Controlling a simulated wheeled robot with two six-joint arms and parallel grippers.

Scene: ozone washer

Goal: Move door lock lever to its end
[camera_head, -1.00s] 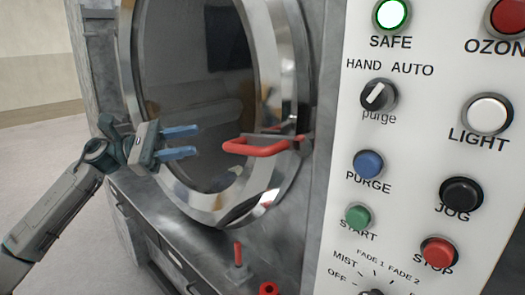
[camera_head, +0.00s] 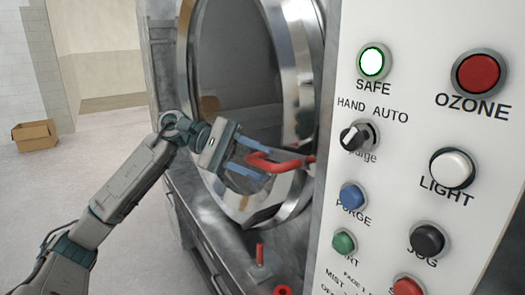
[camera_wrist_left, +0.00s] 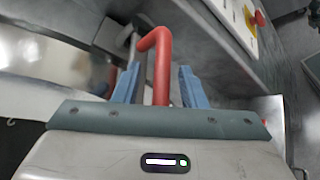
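The door lock lever is a red bent handle (camera_head: 275,163) on the right side of the round washer door (camera_head: 235,100). My left gripper (camera_head: 255,156) reaches it from the left in the head view, its blue fingers at the lever's looped end. In the left wrist view the red lever (camera_wrist_left: 162,68) runs between the two blue fingers (camera_wrist_left: 158,88), with gaps showing on both sides. The fingers are open around the lever and not closed on it. My right gripper is not in view.
A white control panel (camera_head: 400,130) with buttons and knobs stands close on the right. A small red lever (camera_head: 260,254) and a red ring-shaped part (camera_head: 283,291) sit below the door. A cardboard box (camera_head: 35,135) lies on the open floor at left.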

